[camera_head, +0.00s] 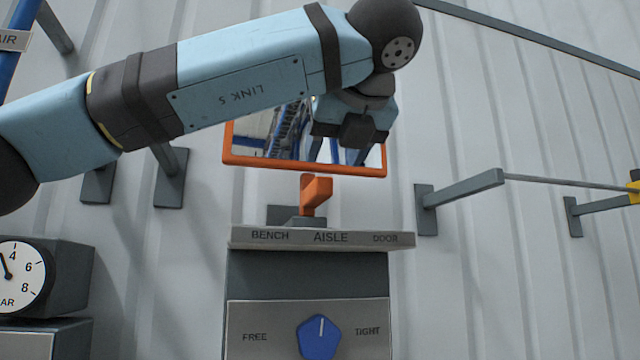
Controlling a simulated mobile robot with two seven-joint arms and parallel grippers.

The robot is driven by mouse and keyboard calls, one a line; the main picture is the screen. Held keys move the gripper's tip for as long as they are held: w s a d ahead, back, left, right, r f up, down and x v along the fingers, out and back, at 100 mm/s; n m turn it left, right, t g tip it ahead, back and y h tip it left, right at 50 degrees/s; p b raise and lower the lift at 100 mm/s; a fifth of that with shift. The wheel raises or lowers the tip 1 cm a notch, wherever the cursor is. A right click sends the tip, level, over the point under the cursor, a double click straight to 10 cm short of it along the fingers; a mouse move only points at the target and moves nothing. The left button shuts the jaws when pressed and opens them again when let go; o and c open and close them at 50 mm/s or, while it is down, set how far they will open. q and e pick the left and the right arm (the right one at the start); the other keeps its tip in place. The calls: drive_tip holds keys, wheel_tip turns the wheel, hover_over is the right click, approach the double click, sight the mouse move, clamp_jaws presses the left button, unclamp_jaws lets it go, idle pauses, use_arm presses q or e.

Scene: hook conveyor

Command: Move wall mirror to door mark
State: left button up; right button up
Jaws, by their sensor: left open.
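The wall mirror (262,163) has an orange frame and sits on an orange stem (315,192). The stem stands above the label plate (323,238), which reads BENCH, AISLE and DOOR from left to right. The stem is close to the AISLE mark, left of DOOR. A blue five-sided knob (318,338) sits below, between FREE and TIGHT, its white line pointing nearly straight up. My left gripper (350,132) is open in front of the mirror's right half. My left arm hides the mirror's top edge. I cannot tell whether the gripper touches the frame. My right gripper is out of view.
A gauge (18,275) stands at the lower left. Grey wall brackets (460,188) and a thin rod (570,182) are on the right, with a yellow part at the edge. The ribbed wall right of the knob box is clear.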

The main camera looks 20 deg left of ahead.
sight(323, 178)
use_arm(q)
drive_tip(key=p+x, duration=0.1)
drive_tip(key=x, duration=0.7)
drive_tip(key=shift+w+a+f, duration=0.15)
drive_tip(key=shift+w, duration=0.05)
clamp_jaws()
